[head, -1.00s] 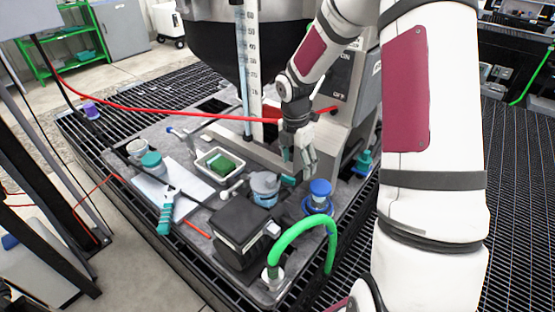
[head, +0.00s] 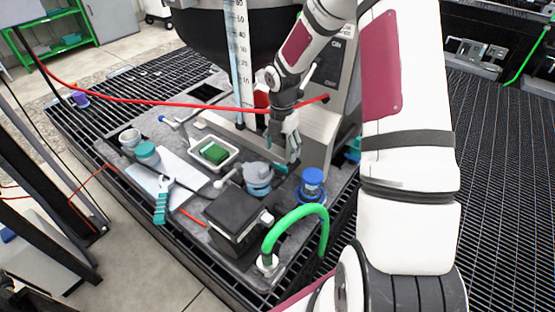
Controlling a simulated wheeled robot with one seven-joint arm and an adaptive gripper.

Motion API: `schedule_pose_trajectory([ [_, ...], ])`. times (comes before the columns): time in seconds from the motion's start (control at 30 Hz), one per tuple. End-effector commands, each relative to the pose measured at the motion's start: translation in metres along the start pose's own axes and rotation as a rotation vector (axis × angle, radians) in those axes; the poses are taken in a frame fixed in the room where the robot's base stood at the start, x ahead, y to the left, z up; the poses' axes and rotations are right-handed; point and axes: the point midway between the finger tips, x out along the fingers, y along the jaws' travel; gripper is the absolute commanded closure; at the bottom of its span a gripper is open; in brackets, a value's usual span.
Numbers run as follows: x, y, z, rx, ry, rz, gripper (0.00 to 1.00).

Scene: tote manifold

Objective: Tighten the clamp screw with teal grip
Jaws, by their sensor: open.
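My gripper (head: 283,152) is open and points down near the middle of the workbench, in front of the machine's base. A small teal grip (head: 281,168), which looks like the clamp screw's, shows just below the fingertips at the end of the grey bar (head: 235,137). The fingers partly hide it, and I cannot tell whether they touch it. Nothing shows held in the fingers.
A grey lidded jar (head: 258,180), a blue-capped fitting (head: 312,184) and a black box (head: 237,217) with a green hose (head: 290,222) crowd the front. A white tray (head: 232,150) with a green block and a teal-handled tool (head: 162,202) lie left. A red hose (head: 160,102) crosses behind.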

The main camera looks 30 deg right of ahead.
Motion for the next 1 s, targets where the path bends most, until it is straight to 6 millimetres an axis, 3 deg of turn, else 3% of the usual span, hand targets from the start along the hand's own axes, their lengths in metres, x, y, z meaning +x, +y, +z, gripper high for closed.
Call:
schedule_pose_trajectory([
  [0.27, 0.009, 0.0, 0.0, -0.011, 0.004, 0.003, 0.33],
  [0.7, 0.068, 0.0, 0.0, -0.011, 0.004, 0.002, 0.33],
  [1.0, 0.077, 0.0, 0.0, -0.01, 0.003, 0.004, 0.33],
])
